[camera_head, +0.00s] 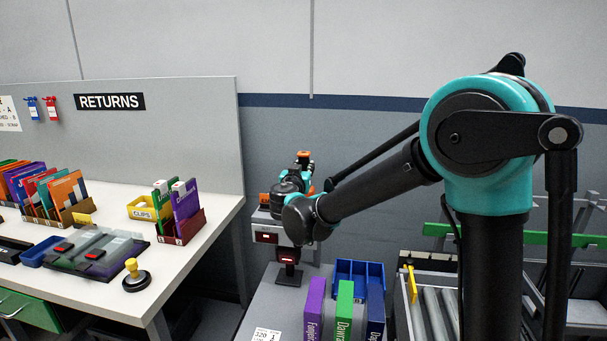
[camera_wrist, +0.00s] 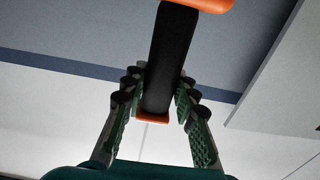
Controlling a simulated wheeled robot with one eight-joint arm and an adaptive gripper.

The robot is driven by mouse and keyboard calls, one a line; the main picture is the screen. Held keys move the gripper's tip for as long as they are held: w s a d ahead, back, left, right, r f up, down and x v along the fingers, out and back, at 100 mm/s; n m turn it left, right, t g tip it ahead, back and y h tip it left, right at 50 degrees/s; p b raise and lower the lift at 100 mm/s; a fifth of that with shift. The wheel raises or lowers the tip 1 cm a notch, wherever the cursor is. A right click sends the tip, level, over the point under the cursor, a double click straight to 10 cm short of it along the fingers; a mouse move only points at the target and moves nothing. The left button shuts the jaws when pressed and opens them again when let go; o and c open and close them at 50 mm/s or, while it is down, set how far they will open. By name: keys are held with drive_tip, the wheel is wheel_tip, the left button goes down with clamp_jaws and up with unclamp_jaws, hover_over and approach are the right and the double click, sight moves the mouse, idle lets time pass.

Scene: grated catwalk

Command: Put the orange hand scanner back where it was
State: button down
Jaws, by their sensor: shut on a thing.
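The orange hand scanner shows in the wrist view as a black handle (camera_wrist: 172,55) with an orange part at each end. My gripper (camera_wrist: 160,88) is shut on this handle, with a green-padded finger on either side. In the head view my gripper (camera_head: 302,174) is at the far end of my outstretched arm, above a grey box-like unit on a stand (camera_head: 268,233). Small orange patches show around it there, but my arm hides much of the scanner. I cannot tell which spot is the scanner's own place.
At left is a white table (camera_head: 205,245) with a RETURNS sign (camera_head: 110,101), file holders, a yellow CLIPS bin (camera_head: 143,208) and a stamp (camera_head: 136,276). Below my arm stand upright binders (camera_head: 344,308) and a blue bin (camera_head: 360,270). A roller conveyor (camera_head: 435,305) lies at right.

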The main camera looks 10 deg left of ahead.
drive_tip(key=shift+f, duration=1.1)
drive_tip(key=c, duration=1.2)
unclamp_jaws()
drive_tip(key=shift+f, duration=0.1)
